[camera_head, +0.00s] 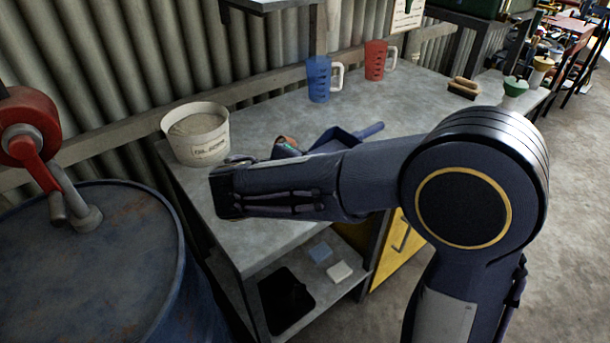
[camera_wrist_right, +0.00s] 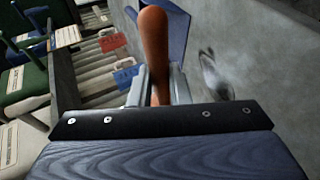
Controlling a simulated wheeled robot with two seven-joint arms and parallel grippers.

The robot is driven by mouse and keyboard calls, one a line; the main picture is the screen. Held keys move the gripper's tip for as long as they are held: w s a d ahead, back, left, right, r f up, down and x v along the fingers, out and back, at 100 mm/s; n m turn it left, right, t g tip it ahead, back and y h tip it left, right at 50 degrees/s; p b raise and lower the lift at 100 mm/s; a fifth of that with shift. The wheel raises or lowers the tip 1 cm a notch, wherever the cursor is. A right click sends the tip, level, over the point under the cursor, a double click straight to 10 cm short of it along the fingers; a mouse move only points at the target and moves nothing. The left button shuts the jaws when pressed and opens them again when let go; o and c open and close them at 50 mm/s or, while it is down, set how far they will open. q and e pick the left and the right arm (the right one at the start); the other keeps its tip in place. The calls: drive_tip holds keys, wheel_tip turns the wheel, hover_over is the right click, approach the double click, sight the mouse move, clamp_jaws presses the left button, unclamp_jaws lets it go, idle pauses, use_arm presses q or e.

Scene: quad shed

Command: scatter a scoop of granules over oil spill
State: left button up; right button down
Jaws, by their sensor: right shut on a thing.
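A white bucket (camera_head: 190,152) of pale grey granules stands on the workbench at the left in the head view. My right arm reaches across the bench from the right and hides its own fingertips there. In the right wrist view my right gripper (camera_wrist_right: 160,88) is shut on an orange-brown handle (camera_wrist_right: 155,35). What the handle belongs to is mostly hidden. A blue pan (camera_head: 335,137) with a blue handle lies on the bench behind my forearm. A blue piece also shows past the handle in the wrist view (camera_wrist_right: 178,28). A glossy pale patch (camera_wrist_right: 213,75) lies on the grey surface; I cannot tell what it is.
A blue jug (camera_head: 318,80) and a red jug (camera_head: 375,62) stand near the corrugated wall. A brush (camera_head: 464,87) lies at the bench's right end. A blue drum (camera_head: 100,265) with a red hand pump (camera_head: 28,130) stands close at the left.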

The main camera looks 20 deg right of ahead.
drive_tip(key=shift+d+r+p, duration=0.2)
drive_tip(key=shift+r+p, duration=0.5)
drive_tip(key=shift+w+r+m+g+y+p, duration=0.1)
drive_tip(key=shift+r+m+g+y+p, duration=0.35)
drive_tip(key=shift+y+p, duration=0.3)
drive_tip(key=g+y+p, duration=0.1)
drive_tip(key=r+m+g+y+p, duration=0.1)
drive_tip(key=y+p, duration=0.1)
drive_tip(key=shift+d+m+y, duration=0.15)
drive_tip(key=shift+m+y, duration=0.1)
drive_tip(key=y+p, duration=0.1)
drive_tip(key=m+g+y+p, duration=0.1)
drive_tip(key=y+p, duration=0.2)
drive_tip(key=shift+w+d+r+m, duration=0.1)
drive_tip(key=shift+d+r+m, duration=0.2)
drive_tip(key=shift+d+r, duration=0.05)
drive_tip(key=shift+g+y+p, duration=0.35)
drive_tip(key=shift+y+p, duration=0.15)
drive_tip(key=shift+y, duration=0.4)
drive_tip(key=shift+f, duration=0.1)
